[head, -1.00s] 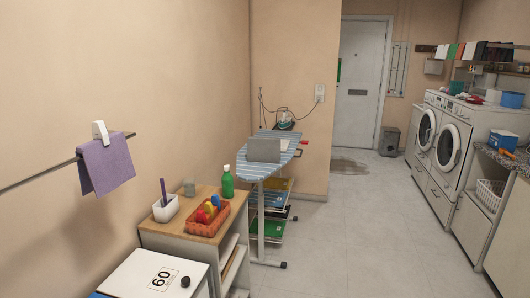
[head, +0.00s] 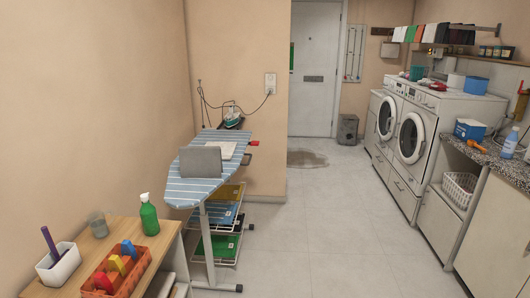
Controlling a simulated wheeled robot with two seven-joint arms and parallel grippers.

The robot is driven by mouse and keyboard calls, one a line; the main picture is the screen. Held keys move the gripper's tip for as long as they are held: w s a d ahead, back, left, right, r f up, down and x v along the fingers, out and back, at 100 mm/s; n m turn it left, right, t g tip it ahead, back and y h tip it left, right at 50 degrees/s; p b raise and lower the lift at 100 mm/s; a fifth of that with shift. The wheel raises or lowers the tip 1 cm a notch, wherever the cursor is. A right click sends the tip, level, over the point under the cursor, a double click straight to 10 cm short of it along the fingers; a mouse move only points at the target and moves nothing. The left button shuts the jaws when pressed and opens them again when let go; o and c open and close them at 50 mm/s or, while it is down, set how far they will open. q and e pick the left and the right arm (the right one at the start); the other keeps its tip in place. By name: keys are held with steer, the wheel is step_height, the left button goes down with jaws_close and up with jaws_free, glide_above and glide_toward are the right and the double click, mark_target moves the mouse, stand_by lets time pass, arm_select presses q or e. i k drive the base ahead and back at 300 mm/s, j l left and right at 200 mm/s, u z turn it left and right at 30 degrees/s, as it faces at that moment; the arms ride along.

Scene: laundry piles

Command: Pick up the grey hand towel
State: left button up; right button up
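Neither of my grippers shows in the head view.
A wooden-topped cabinet (head: 98,244) at the near left holds an orange basket (head: 128,278), a green bottle (head: 149,215), a glass and a white pot. An iron (head: 233,114) stands at the board's far end. Washing machines (head: 412,140) and a counter line the right. The middle floor (head: 320,225) is clear.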

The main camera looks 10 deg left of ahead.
mark_target(195, 161)
steer(key=i+u, duration=0.1)
steer(key=i, duration=0.5)
steer(key=i+l+u, duration=0.1)
steer(key=i, duration=0.55)
steer(key=i+l+u, duration=0.1)
steer(key=i+u, duration=0.15)
steer(key=u, duration=0.15)
steer(key=i+l+u, duration=0.15)
steer(key=u, duration=0.25)
steer(key=i+l+u, duration=0.25)
steer(key=u, duration=0.15)
steer(key=i+l+u, duration=0.15)
steer(key=l+u, duration=0.2)
steer(key=i+l+u, duration=0.2)
steer(key=u, duration=0.2)
steer(key=i+l+u, duration=0.15)
steer(key=l+u, duration=0.65)
steer(key=i, duration=0.4)
